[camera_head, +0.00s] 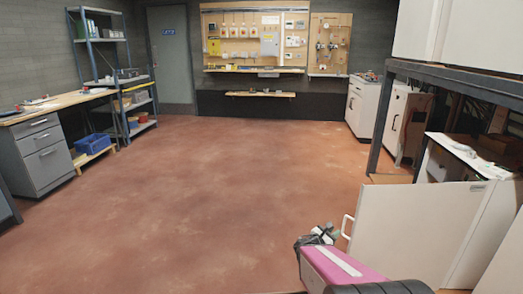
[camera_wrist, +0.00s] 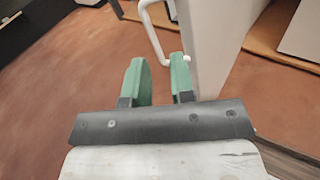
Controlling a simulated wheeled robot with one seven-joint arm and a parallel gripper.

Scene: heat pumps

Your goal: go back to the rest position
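My gripper (camera_head: 322,234) is low at the lower right of the head view, just left of an open white cabinet door (camera_head: 415,230). In the wrist view its two green fingers (camera_wrist: 160,68) stand apart with nothing clamped between them. The door's white bar handle (camera_head: 346,227) is close to the fingertips. In the wrist view the handle (camera_wrist: 152,35) appears just beyond the fingers, its lower bend lining up with the gap. I cannot tell whether it touches them.
The open door and a dark metal frame (camera_head: 376,125) crowd the right side. Open reddish floor (camera_head: 190,200) lies ahead and left. A workbench with grey drawers (camera_head: 45,158) and a blue shelf rack (camera_head: 100,60) stand at the left. A tool board (camera_head: 255,42) hangs at the back.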

